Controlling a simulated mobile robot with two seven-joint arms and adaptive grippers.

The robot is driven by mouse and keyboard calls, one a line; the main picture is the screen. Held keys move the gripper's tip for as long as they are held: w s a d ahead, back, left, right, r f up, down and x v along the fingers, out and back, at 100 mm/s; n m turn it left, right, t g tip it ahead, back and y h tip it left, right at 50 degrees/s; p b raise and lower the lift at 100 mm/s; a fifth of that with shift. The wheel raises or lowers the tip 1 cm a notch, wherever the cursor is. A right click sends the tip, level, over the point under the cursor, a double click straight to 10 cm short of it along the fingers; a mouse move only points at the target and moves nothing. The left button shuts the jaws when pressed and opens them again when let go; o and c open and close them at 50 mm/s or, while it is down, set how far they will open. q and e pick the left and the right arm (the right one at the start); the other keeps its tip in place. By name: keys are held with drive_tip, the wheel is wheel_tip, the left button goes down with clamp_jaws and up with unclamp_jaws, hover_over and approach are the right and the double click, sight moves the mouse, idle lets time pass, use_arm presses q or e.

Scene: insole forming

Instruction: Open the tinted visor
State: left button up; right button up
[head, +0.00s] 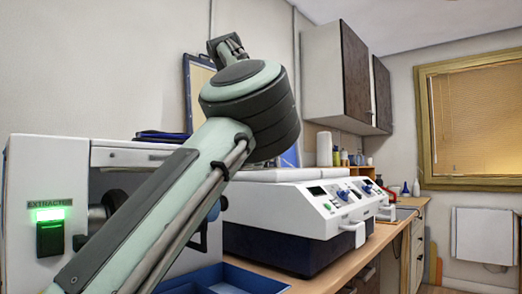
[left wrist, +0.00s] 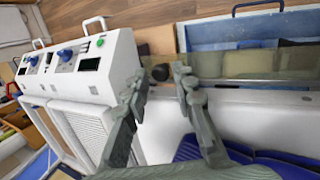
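The tinted visor (left wrist: 245,66) appears in the left wrist view as a see-through brownish strip along the edge of the white extractor housing (left wrist: 250,112). A dark round knob (left wrist: 160,73) sits at the strip's left end. My left gripper (left wrist: 158,80) is open, with its fingers spread on either side of the knob; contact cannot be told. In the head view the extractor (head: 60,165) stands at the left with a lit green light. My left arm crosses in front of it and hides much of its front, and the visor cannot be made out there. My right gripper is not in view.
A blue tray (head: 235,274) lies on the wooden bench (head: 318,278) in front of the extractor. A white and dark blue machine with knobs and handles (head: 300,205) stands to the right. A blue folder-like stack (left wrist: 195,150) lies on the extractor's top.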

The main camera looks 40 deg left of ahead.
use_arm(q)
drive_tip(key=v, duration=0.7)
drive_tip(key=shift+r, duration=0.25)
drive_tip(key=shift+s+f, duration=0.1)
drive_tip(key=shift+s, duration=0.05)
idle(0.5)
